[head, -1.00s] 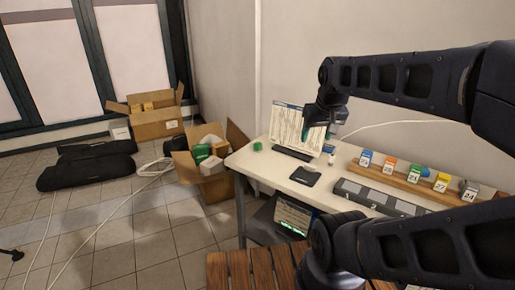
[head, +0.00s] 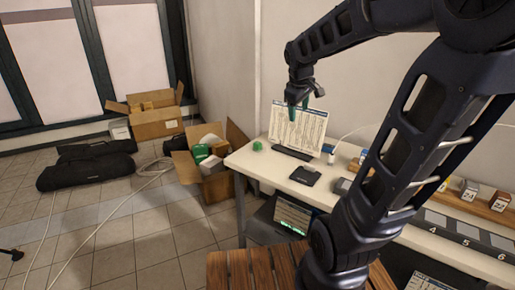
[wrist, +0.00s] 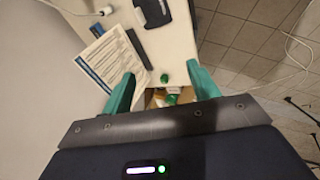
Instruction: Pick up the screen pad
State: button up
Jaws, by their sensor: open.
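A small green block (head: 257,146) sits near the left end of the white table (head: 255,170). A flat black pad-like object (head: 305,175) lies nearer the table's front edge. I cannot tell for sure which is the screen pad. In the wrist view, the green block (wrist: 192,71) shows beyond the spread teal fingers of my gripper (wrist: 160,80).
An open carton (head: 218,188) with boxes is by the table's left end. A second screen (head: 293,216) is below the table.

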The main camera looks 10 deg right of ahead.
jog(key=w+a+f+n, duration=0.25)
jog(key=w+n, duration=0.25)
jog(key=w, duration=0.7)
jog(key=n+h, duration=0.2)
jog(key=n, duration=1.1)
send_over(257, 142)
jog(key=s+a, duration=0.2)
jog(key=a, duration=0.1)
notch_tip(257, 142, down, 22)
jog(key=shift+g, duration=0.3)
jog(key=x, duration=0.4)
jog(key=shift+f, duration=0.25)
jog(key=shift+s+d+x, duration=0.1)
jog(key=shift+s+x, duration=0.05)
jog(key=shift+x, duration=1.2)
jog(key=shift+s+d+x, duration=0.1)
jog(key=shift+s+x, duration=0.05)
jog(key=shift+x, duration=1.2)
jog(key=c, duration=1.1)
jog(key=shift+o, duration=0.2)
